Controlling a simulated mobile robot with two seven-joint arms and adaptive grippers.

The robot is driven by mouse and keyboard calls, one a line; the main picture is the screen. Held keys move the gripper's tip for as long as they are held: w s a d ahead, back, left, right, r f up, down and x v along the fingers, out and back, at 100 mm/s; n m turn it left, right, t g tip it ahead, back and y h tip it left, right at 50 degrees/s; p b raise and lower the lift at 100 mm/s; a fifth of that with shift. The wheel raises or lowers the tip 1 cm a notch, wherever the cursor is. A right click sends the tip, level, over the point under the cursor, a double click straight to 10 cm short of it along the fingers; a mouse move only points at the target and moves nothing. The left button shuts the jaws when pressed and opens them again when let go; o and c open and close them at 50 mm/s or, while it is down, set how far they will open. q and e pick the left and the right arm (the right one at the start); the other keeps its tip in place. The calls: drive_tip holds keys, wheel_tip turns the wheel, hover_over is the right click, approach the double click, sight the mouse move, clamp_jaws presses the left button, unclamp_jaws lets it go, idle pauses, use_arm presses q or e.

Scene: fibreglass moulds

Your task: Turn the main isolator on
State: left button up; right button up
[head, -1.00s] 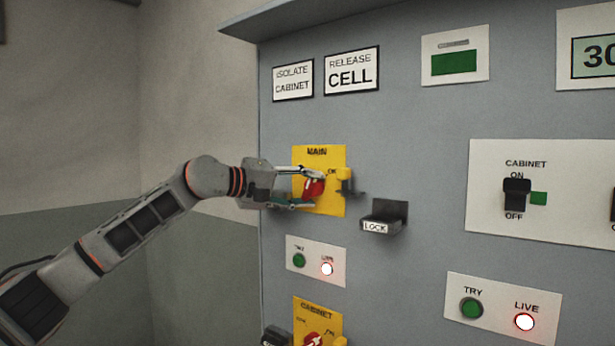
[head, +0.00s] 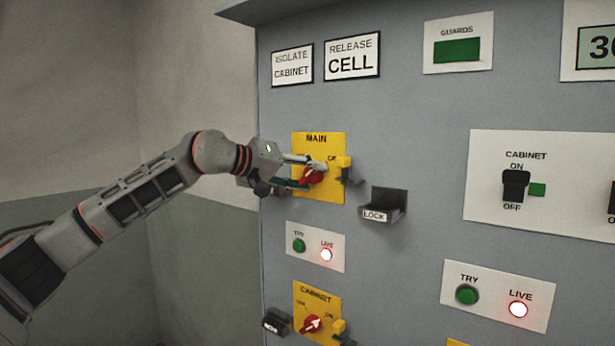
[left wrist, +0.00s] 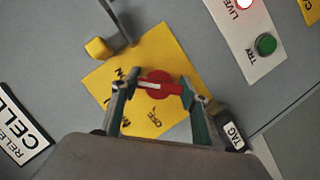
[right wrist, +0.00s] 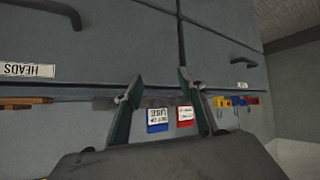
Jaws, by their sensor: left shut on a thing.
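The main isolator is a yellow plate (head: 302,145) marked MAIN, with a red rotary knob (head: 311,177), on the grey cabinet front. My left gripper (head: 313,173) is shut on the red knob, coming in from the left. In the left wrist view the red knob (left wrist: 156,88) with its pale pointer bar lies between the two fingertips. The ON mark is partly hidden by the fingers in the head view, so the exact setting is hard to read. My right gripper (right wrist: 162,90) is open and empty in the right wrist view, in front of grey drawers.
A yellow tab with a grey hasp (head: 343,163) sits at the plate's right edge, near the fingers. A LOCK holder (head: 382,212) juts out further right. Below are the lit LIVE lamp (head: 326,255) and the cabinet isolator's red knob (head: 312,324).

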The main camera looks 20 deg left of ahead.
use_arm(q)
drive_tip(key=o, duration=1.1)
drive_tip(key=v, duration=1.2)
drive_tip(key=shift+a, duration=0.1)
